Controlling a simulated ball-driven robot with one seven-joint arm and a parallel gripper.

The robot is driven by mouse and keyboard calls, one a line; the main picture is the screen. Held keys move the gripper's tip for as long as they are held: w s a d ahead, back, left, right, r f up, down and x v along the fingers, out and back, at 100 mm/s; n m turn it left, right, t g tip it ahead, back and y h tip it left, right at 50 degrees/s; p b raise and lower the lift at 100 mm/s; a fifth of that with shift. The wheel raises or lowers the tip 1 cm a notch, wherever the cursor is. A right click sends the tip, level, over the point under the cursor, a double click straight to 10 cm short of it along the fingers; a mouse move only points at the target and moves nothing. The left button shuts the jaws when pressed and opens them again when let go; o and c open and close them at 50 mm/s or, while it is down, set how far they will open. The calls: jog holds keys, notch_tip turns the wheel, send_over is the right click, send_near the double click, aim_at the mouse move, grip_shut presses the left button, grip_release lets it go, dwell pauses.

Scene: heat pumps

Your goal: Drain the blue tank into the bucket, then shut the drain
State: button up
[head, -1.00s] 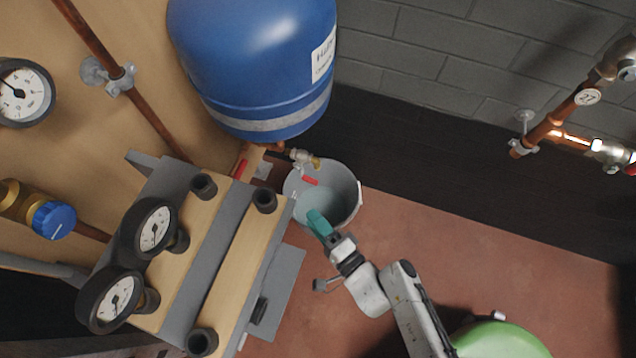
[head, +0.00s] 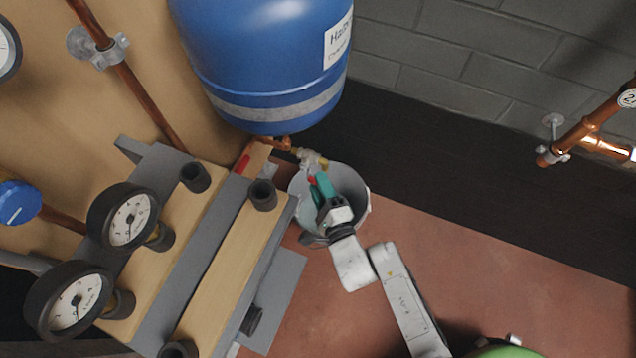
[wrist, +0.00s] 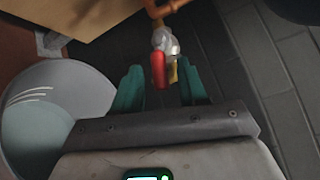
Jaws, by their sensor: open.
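The blue tank (head: 265,70) hangs at the top of the head view, with a copper pipe and drain valve (head: 312,160) below it. The grey bucket (head: 353,190) stands on the floor under the valve. In the wrist view the bucket (wrist: 75,85) is at the left, with pale marks on its inner wall. My gripper (head: 316,182) is over the bucket, close to the valve. In the wrist view its green fingers (wrist: 160,85) are open, with the valve's red handle (wrist: 158,70) appearing between them. Contact cannot be told. No water stream is visible.
A board with black pipe stubs (head: 263,195) and gauges (head: 130,216) stands left of my arm. A copper pipe (head: 590,125) runs along the dark wall at the right. Red floor (head: 480,280) lies clear right of the bucket.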

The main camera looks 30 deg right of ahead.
jog(key=shift+w+d, duration=0.1)
jog(key=shift+w, duration=0.6)
jog(key=shift+c, duration=0.2)
grip_shut()
